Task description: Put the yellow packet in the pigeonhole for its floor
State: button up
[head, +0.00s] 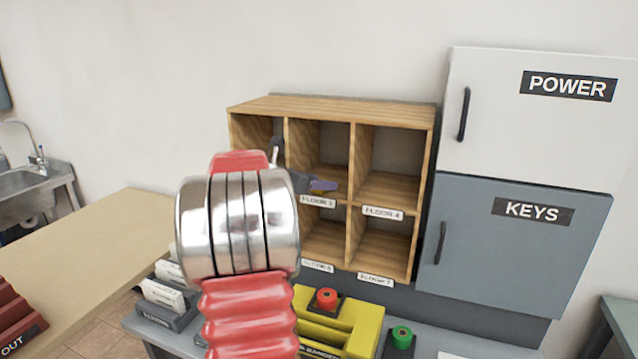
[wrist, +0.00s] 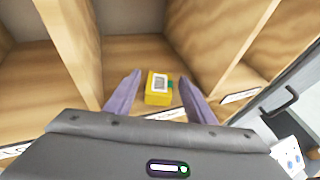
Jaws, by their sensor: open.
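The yellow packet (wrist: 157,97) shows in the wrist view, with a white printed label and a green mark at its right edge. It rests on the floor of a wooden pigeonhole, near the front edge. My gripper (wrist: 158,77) is open, one finger on each side of the packet, with gaps visible. In the head view my gripper (head: 318,184) is at the upper middle pigeonhole of the wooden rack (head: 340,108), above a label that seems to read FLOOR 3 (head: 318,201). The packet is hidden there by my arm and gripper.
The upper right pigeonhole is empty, labelled FLOOR 4 (head: 382,212). A grey KEYS cabinet (head: 500,245) and white POWER cabinet (head: 535,130) stand right of the rack. Below are a yellow holder (head: 362,325), a red button (head: 326,298) and a green button (head: 402,334).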

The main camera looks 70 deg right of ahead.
jog(key=v, duration=1.2)
dwell(0.5)
jog(key=w+a+f+m+t+y, duration=0.1)
jog(key=w+a+f+m+t, duration=0.2)
jog(key=a, duration=0.7)
jog(key=w+a+f+m+t+y, duration=0.15)
jog(key=w+a, duration=0.25)
jog(key=a, duration=0.6)
jog(key=w+a+f+m+t+y, duration=0.1)
jog(key=w+a+m+t+y, duration=0.2)
jog(key=a, duration=0.7)
jog(key=s+a+f+m+t+y, duration=0.1)
jog(key=a+f+y, duration=0.1)
jog(key=a, duration=0.8)
jog(key=s+a+f+m+t+y, duration=0.1)
jog(key=a+f+m+t+y, duration=0.1)
jog(key=a, duration=0.8)
jog(key=s+a+f+m+t+y, duration=0.1)
jog(key=a+f, duration=0.3)
jog(key=a, duration=0.6)
jog(key=shift+s+a+f+m+y, duration=0.25)
jog(key=shift+m+y, duration=0.2)
jog(key=shift+y, duration=0.3)
